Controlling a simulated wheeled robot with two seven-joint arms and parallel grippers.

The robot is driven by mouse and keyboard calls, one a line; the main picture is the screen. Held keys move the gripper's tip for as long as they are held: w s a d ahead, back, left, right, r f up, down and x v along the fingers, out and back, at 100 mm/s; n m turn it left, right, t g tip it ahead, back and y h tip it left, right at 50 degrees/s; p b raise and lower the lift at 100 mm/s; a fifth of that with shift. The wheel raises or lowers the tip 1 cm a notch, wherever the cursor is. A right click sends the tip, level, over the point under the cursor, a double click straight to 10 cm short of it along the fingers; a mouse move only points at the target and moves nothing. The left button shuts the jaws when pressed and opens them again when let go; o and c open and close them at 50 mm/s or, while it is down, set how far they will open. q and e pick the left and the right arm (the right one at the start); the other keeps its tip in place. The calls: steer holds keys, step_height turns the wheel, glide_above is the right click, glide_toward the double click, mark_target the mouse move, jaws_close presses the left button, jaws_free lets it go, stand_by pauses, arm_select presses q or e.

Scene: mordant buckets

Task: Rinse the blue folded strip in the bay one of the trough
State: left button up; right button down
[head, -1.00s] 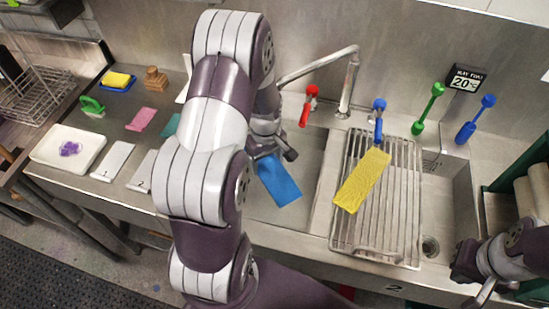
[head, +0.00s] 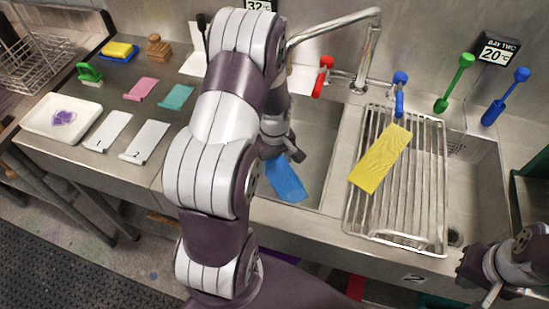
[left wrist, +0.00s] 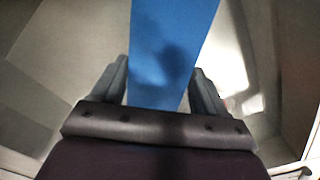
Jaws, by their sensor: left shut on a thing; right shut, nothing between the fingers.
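The blue folded strip (head: 287,182) hangs flat and slanted from my left gripper (head: 283,153), in the left bay of the steel trough (head: 318,150). My left gripper is shut on its upper end. In the left wrist view the strip (left wrist: 168,45) runs away between the two fingers (left wrist: 160,88). I cannot tell whether its lower end touches water or the bay floor. My left arm hides part of this bay. My right gripper (head: 484,280) is shut and empty at the lower right, near the trough's front edge.
A yellow strip (head: 382,160) lies on a wire rack (head: 425,190) over the right bay. Red (head: 322,77) and blue (head: 399,92) tap handles flank the faucet (head: 372,50). Green (head: 456,82) and blue (head: 507,96) tools stand behind. A white tray (head: 62,132) and small cloths sit left.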

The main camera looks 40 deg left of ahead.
arm_select(q)
steer(key=shift+f, duration=0.65)
arm_select(e)
steer(key=shift+f, duration=0.55)
arm_select(q)
steer(key=shift+r, duration=0.1)
arm_select(e)
steer(key=shift+r, duration=0.1)
